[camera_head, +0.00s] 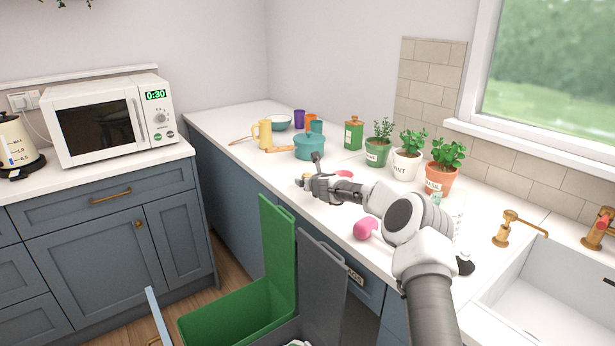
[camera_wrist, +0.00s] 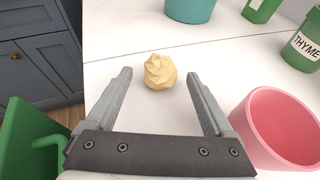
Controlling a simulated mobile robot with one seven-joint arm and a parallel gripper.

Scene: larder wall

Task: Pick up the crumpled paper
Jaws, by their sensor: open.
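The crumpled paper (camera_wrist: 160,72) is a small pale yellow ball on the white countertop (camera_wrist: 120,90). In the wrist view it lies just past my fingertips, midway between the two fingers and touching neither. My gripper (camera_wrist: 159,75) is open and empty, low over the counter. In the head view my gripper (camera_head: 306,184) reaches over the counter near its front edge, and a small yellowish bit of the paper (camera_head: 306,176) shows beside it; the rest is hidden by the gripper.
A pink cup (camera_wrist: 290,125) stands close to the right finger. A teal pot (camera_head: 309,146) stands behind the paper, with potted herbs (camera_head: 407,164) to the right. The open green bin (camera_head: 278,240) is below the counter edge. A pink object (camera_head: 366,229) lies near my arm.

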